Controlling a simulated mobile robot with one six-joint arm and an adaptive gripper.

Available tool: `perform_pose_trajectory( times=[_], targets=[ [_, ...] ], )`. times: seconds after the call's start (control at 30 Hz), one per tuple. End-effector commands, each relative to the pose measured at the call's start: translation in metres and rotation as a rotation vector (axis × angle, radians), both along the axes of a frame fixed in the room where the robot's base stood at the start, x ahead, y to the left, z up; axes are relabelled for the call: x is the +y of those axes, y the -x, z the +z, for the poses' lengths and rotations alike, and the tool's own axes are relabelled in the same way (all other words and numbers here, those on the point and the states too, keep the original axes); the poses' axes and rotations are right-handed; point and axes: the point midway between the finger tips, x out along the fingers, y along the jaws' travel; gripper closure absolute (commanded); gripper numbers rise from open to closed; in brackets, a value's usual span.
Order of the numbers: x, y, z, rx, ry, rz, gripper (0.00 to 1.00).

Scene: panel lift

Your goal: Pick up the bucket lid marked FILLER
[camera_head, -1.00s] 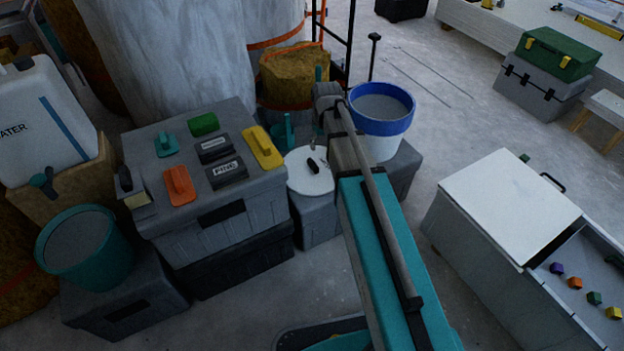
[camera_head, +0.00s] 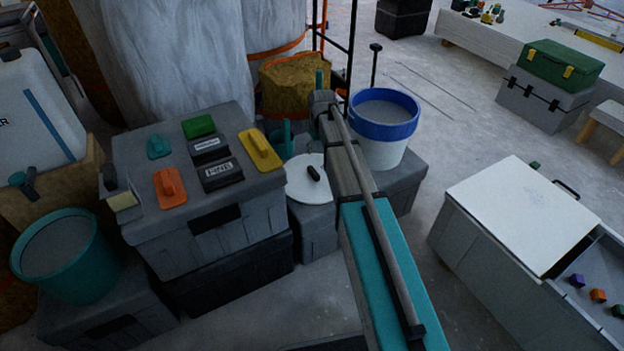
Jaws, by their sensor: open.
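A round white lid (camera_head: 300,184) with a black handle-like piece (camera_head: 314,173) lies on a grey box (camera_head: 318,228), just left of my arm. I cannot read any marking on it, so I cannot tell whether it says FILLER. Its right edge is close to my arm in the picture, and part of it may be hidden. My turquoise and grey arm reaches up from the bottom right past the lid. I cannot make out my gripper or its fingers; no contact with the lid shows.
A grey case (camera_head: 140,223) at left carries coloured trowels and dark labelled boxes. A blue-rimmed bucket (camera_head: 383,132) stands right of my arm. A teal bucket (camera_head: 25,262) is at lower left. A white-topped cabinet (camera_head: 515,215) stands at right. Floor between arm and cabinet is clear.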

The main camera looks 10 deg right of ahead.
Motion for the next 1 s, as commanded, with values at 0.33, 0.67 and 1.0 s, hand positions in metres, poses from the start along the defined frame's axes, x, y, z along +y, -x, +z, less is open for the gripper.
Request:
perform_pose_trajectory(
  times=[0.33,0.67,1.0],
  targets=[
    [0.000,-0.001,-0.013,0.000,0.000,-0.001,0.29],
    [0.001,-0.004,-0.039,0.000,0.000,-0.002,0.29],
    [0.001,-0.008,-0.064,0.000,0.000,-0.002,0.29]
  ],
)
